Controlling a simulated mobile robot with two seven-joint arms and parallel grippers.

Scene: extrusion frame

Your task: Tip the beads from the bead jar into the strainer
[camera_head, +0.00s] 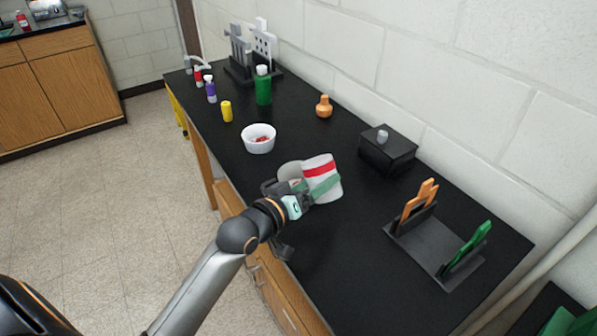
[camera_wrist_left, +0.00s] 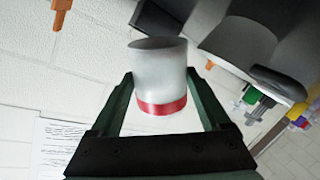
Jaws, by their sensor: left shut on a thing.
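My left gripper (camera_head: 310,190) is shut on a white jar with a red band (camera_head: 320,171), which I take to be the bead jar. It holds the jar above the black bench. In the left wrist view the jar (camera_wrist_left: 160,75) sits between the two dark green fingers, its rim facing away from the wrist. A pale round piece (camera_head: 289,171) shows just left of the jar, partly hidden; I cannot tell what it is. My right gripper is not in view.
A dark lidded box (camera_head: 388,155) stands by the wall, and a rack with orange and green tools (camera_head: 425,250) is at the right. An orange flask (camera_head: 324,107), green bottle (camera_head: 263,88) and yellow cylinder (camera_head: 227,111) stand farther back. The near bench surface is clear.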

